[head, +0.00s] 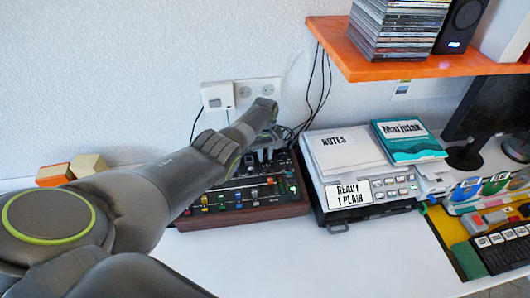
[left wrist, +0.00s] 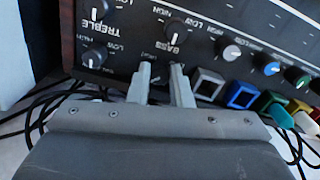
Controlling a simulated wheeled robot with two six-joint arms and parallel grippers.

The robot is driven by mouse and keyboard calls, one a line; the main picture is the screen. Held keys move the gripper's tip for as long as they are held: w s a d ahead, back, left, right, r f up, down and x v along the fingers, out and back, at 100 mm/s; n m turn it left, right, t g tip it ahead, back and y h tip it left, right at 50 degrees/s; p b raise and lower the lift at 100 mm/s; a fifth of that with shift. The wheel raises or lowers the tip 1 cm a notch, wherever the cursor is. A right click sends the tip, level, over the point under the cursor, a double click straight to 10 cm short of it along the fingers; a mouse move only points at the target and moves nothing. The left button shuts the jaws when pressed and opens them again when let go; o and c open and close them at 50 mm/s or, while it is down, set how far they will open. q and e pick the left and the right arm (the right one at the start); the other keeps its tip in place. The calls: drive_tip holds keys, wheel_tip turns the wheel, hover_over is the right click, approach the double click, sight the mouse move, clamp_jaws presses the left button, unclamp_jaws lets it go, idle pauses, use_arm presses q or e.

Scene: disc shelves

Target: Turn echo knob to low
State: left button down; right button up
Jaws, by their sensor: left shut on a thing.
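The dark mixer (head: 240,204) with wooden sides sits on the white desk, its top full of coloured knobs and buttons. My left gripper (head: 266,155) reaches down to the mixer's back right part. In the left wrist view the gripper (left wrist: 161,72) has both fingers low at the panel, just below the bass knob (left wrist: 175,39). It is shut on a small knob that the fingers mostly hide. The treble knob (left wrist: 96,13) and another black knob (left wrist: 95,55) are to the left. I cannot read an echo label. My right gripper is not in view.
Right of the mixer is a device (head: 372,192) with notes and a teal book (head: 408,141) on it. An orange shelf (head: 420,66) with CD cases hangs above. Black cables (head: 322,85) run behind the mixer. The front of the desk (head: 320,262) is clear.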

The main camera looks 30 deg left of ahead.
use_arm(q)
drive_tip(key=n, duration=0.4)
drive_tip(key=shift+w+n+p, duration=0.1)
drive_tip(key=shift+n+p, duration=0.25)
drive_tip(key=shift+n, duration=0.85)
drive_tip(key=c, duration=1.6)
unclamp_jaws()
